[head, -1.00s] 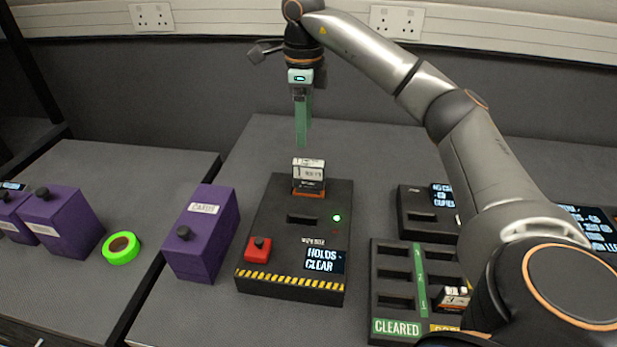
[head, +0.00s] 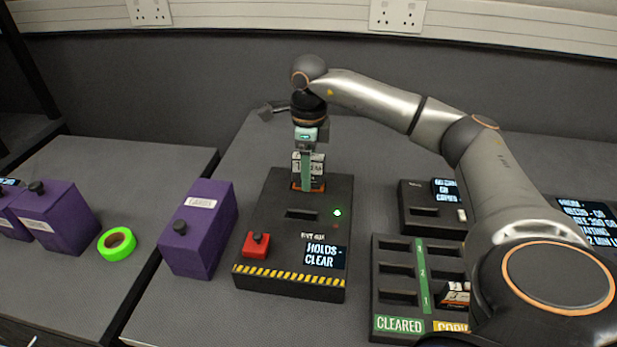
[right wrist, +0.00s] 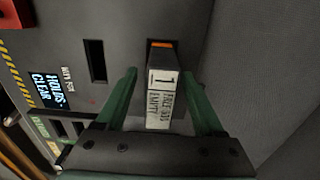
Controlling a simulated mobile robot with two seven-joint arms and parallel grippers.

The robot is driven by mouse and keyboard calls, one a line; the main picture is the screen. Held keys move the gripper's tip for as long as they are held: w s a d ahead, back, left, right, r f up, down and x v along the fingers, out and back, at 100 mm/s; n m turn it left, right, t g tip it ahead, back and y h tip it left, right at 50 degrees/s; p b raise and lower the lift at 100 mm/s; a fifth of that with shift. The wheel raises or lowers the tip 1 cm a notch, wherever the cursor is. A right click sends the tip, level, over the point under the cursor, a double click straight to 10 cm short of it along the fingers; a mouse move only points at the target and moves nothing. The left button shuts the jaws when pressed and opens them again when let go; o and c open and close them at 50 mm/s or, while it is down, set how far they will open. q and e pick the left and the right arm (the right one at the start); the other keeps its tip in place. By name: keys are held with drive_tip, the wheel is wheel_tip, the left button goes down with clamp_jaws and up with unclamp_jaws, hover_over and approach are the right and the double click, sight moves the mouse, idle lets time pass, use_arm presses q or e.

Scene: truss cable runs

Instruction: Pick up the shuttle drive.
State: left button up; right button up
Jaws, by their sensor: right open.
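A small dark drive with a white label (head: 316,163) stands upright in the orange-edged rear slot of the black wipe box (head: 270,215). In the right wrist view this drive (right wrist: 162,98) shows a "1" and the word "EMPTY". My right gripper (head: 306,186) points down over it. In the right wrist view its green fingers are open, one on each side of the drive, with gaps showing. A second labelled drive (head: 456,293) sits in the tray at the right, partly hidden by my arm. Which one is the shuttle drive is not readable. My left gripper is not in view.
The wipe box has a red button block (head: 256,244), a lit green lamp and a screen reading "HOLDS - CLEAR" (head: 325,257). A purple box (head: 198,228) stands left of it. The slotted tray (head: 400,325) marked "CLEARED" is at the right. Green tape (head: 117,244) lies left.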

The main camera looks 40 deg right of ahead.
drive_tip(key=shift+f, duration=0.2)
clamp_jaws()
idle(0.5)
